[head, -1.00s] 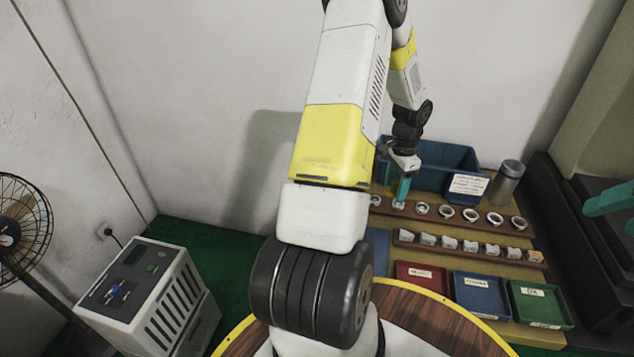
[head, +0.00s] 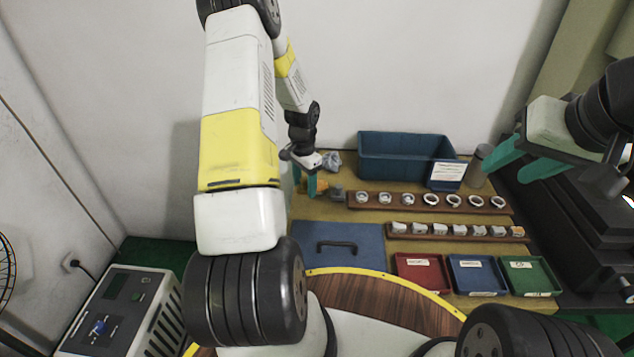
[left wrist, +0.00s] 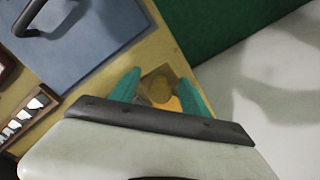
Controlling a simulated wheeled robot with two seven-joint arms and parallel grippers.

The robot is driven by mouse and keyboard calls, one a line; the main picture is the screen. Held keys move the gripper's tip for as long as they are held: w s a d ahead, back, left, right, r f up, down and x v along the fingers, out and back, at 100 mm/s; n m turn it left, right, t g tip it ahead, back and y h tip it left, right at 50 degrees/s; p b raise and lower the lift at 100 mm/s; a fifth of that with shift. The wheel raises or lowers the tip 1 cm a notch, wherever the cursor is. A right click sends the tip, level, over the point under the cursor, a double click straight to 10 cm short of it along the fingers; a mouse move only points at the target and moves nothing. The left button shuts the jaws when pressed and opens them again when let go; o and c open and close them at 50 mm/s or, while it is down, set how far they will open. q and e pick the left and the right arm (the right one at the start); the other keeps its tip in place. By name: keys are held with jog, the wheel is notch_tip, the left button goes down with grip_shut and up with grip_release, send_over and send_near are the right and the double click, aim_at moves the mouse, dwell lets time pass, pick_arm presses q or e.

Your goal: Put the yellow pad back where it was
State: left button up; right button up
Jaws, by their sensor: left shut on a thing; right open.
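My left gripper (head: 304,182) is at the back left of the work table, left of the row of rings. A yellow-orange piece, which I take for the yellow pad (head: 321,188), shows at its fingers, partly hidden by them. In the left wrist view the teal fingers of the left gripper (left wrist: 159,92) stand on either side of this yellow pad (left wrist: 161,88), low over the tan table surface. Whether it touches the table I cannot tell. My right gripper (head: 524,161) is open and empty, raised at the right.
A grey cloth (head: 331,160) and small grey block (head: 337,194) are close to the left gripper. A ring rack (head: 419,205), a blue bin (head: 375,158) and red (head: 422,288), blue and green trays stand right. A blue board with a handle (head: 310,236) lies in front.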

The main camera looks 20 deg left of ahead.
aim_at(306, 206)
pick_arm(q)
jog(key=shift+f, duration=3.25)
jog(key=o, duration=1.2)
jog(key=shift+f, duration=0.1)
